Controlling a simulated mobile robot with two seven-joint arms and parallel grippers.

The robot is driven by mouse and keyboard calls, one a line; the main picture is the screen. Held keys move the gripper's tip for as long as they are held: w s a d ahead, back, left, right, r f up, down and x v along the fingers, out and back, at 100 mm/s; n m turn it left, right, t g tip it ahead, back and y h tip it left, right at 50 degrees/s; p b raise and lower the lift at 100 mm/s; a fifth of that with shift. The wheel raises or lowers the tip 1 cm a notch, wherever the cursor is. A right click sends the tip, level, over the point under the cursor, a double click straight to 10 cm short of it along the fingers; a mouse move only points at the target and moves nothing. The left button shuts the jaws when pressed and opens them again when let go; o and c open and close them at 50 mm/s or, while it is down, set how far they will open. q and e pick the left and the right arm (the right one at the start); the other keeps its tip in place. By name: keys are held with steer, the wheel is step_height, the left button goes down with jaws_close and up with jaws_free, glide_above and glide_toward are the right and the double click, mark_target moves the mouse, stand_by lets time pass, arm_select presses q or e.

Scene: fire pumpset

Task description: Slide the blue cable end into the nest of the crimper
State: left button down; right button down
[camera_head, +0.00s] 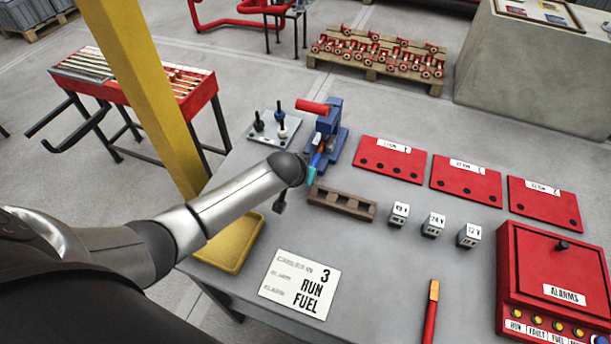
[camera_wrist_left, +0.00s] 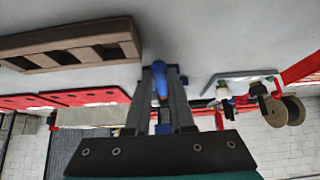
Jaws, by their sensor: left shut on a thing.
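The crimper (camera_head: 327,135) is a blue bench tool with a red handle (camera_head: 313,107), standing at the back of the grey table. My left gripper (camera_head: 313,174) is in front of it, close to its near side. In the left wrist view the gripper (camera_wrist_left: 160,75) is shut on the blue cable end (camera_wrist_left: 160,82), which lies between the two grey fingers. In the head view the blue cable end (camera_head: 317,159) points up toward the crimper's lower front. I cannot tell whether its tip is inside the nest or just before it. My right gripper is not in view.
A brown slotted rack (camera_head: 343,202) lies just right of my left gripper. Red plates (camera_head: 389,159), small voltage blocks (camera_head: 433,224) and a red alarms box (camera_head: 550,275) stand to the right.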

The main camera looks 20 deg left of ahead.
arm_select(q)
steer(key=shift+w+a+b, duration=0.1)
steer(key=shift+w+b, duration=0.4)
steer(key=shift+w, duration=0.55)
steer(key=c, duration=0.7)
jaws_free()
steer(key=shift+p+v, duration=2.45)
steer(key=shift+v, duration=5.2)
